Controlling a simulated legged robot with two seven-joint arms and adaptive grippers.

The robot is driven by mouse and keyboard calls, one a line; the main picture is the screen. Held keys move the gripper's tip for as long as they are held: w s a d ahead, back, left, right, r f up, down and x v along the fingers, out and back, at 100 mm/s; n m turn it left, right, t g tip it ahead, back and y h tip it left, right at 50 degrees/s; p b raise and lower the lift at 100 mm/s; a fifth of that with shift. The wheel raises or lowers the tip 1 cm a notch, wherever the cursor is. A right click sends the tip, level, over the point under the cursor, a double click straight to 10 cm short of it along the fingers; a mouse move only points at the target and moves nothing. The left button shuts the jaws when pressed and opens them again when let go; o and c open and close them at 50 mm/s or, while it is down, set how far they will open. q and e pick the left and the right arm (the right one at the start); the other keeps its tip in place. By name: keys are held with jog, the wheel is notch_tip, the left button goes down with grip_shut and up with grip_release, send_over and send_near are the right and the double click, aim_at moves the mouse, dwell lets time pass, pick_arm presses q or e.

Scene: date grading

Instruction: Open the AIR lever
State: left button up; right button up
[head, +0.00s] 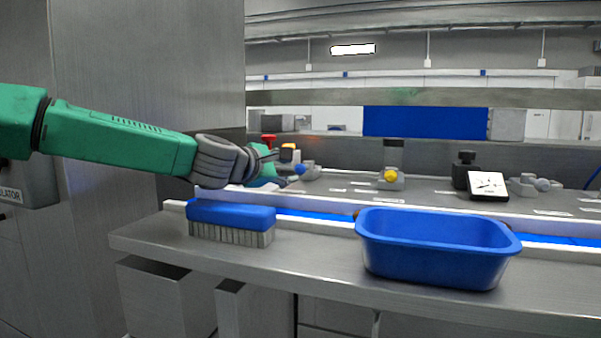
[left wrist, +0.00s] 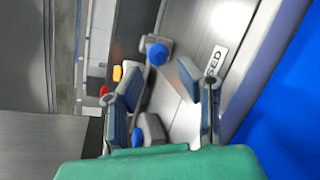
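My left gripper (head: 278,170) reaches over the back panel at the left. In the left wrist view my left gripper (left wrist: 164,82) has its two fingers apart, with nothing held between the tips. A grey fitting with a blue knob (left wrist: 157,53) lies just beyond the fingertips; a blue-ended fitting (head: 301,169) also shows beside the gripper in the head view. Another grey block with a blue part (left wrist: 138,137) lies between the finger bases. No AIR label is readable, so I cannot tell which fitting is the AIR lever. My right gripper is not in view.
A label ending in "SED" (left wrist: 215,60) lies right of the fingers. A red handle (head: 268,138) and a yellow part (head: 288,148) stand behind the gripper. A yellow-knobbed valve (head: 391,177), a gauge (head: 488,186), a blue brush (head: 231,216) and a blue tub (head: 436,262) are to the front and right.

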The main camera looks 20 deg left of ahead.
aim_at(298, 169)
pick_arm(q)
jog(key=x, duration=0.5)
jog(key=shift+w+d, duration=0.2)
jog(key=shift+w, duration=0.05)
jog(key=shift+w+a+f, duration=0.2)
jog(key=shift+w+a, duration=0.15)
jog(key=shift+a, duration=0.15)
jog(key=shift+d, duration=0.5)
grip_shut()
